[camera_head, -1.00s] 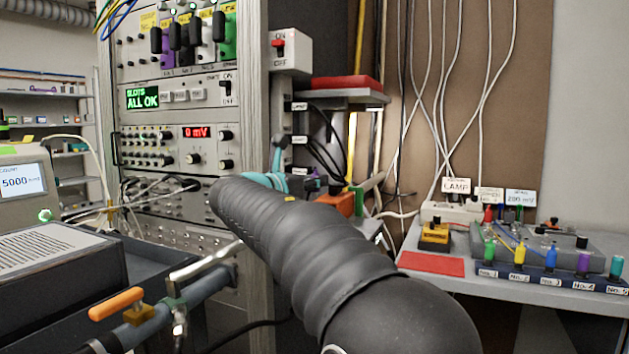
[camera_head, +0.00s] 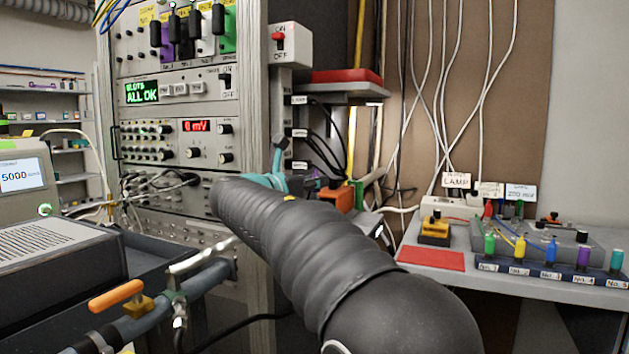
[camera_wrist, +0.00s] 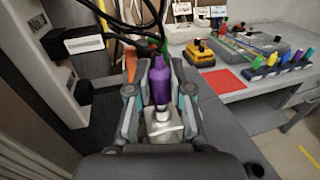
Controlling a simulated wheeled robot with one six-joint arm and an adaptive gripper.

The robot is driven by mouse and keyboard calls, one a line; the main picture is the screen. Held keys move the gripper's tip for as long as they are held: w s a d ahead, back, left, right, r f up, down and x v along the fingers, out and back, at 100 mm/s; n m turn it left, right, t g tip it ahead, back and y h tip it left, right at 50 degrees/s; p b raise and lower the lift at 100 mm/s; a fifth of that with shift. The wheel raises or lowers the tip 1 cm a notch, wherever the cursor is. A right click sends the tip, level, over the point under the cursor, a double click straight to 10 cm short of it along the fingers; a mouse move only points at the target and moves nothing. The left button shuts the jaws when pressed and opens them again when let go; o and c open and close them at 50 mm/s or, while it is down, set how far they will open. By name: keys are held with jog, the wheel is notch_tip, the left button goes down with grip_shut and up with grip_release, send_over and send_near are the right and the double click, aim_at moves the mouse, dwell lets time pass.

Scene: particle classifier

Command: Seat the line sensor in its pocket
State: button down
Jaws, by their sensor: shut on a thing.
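My gripper (camera_wrist: 158,92) is shut on a purple, bottle-shaped piece with a dark tip (camera_wrist: 160,84), which stands upright between the teal-and-grey fingers. It may be the line sensor, but no label on it shows. A silver metal block (camera_wrist: 162,127) is below it, nearer the wrist. In the head view my gripper (camera_head: 268,178) is partly hidden behind my dark arm, in front of the rack's right side. A little purple (camera_head: 318,182) shows near it. I cannot make out the pocket in either view.
The instrument rack (camera_head: 254,100) stands left of centre. At right, a grey bench (camera_head: 540,288) carries a red mat (camera_head: 430,258), a yellow box (camera_head: 435,233) and numbered coloured plugs.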

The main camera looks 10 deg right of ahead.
jog(key=shift+f+b, duration=0.3)
jog(key=shift+f, duration=0.45)
jog(key=c, duration=1)
grip_release()
jog(key=v, duration=1.2)
